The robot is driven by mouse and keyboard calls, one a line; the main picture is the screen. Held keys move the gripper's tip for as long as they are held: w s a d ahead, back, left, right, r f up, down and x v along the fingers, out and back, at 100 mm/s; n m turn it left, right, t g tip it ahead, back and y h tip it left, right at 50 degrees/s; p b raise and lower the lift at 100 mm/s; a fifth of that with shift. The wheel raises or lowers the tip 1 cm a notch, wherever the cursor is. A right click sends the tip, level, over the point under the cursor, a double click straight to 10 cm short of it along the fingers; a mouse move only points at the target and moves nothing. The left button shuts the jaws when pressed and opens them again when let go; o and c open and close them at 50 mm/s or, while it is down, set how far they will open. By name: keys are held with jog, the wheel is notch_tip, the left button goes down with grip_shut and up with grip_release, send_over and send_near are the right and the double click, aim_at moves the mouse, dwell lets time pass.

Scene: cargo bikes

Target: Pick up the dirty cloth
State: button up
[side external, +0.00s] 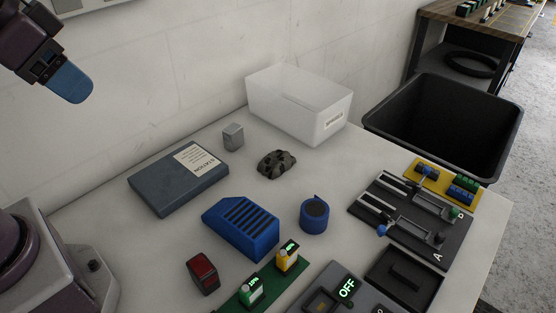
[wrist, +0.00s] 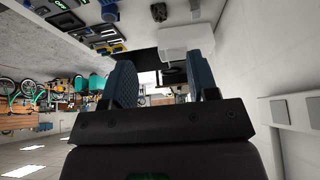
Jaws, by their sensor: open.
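The dirty cloth (side external: 276,163) is a small, dark grey, crumpled, blotchy lump. It lies on the white bench in front of the clear plastic bin. It also shows in the wrist view as a dark lump (wrist: 159,12) at the top edge. My gripper (side external: 70,84) is high at the upper left of the side view, far from the cloth and above the bench. In the wrist view my gripper (wrist: 163,72) has its two blue fingers apart, with nothing between them.
Near the cloth are the clear bin (side external: 290,115), a small grey block (side external: 233,136), a blue tape roll (side external: 314,214) and a blue slotted box (side external: 242,228). A dark station binder (side external: 160,190) lies left. A black tub (side external: 440,130) stands off the bench's right edge.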

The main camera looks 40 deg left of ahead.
jog(key=o, duration=0.8)
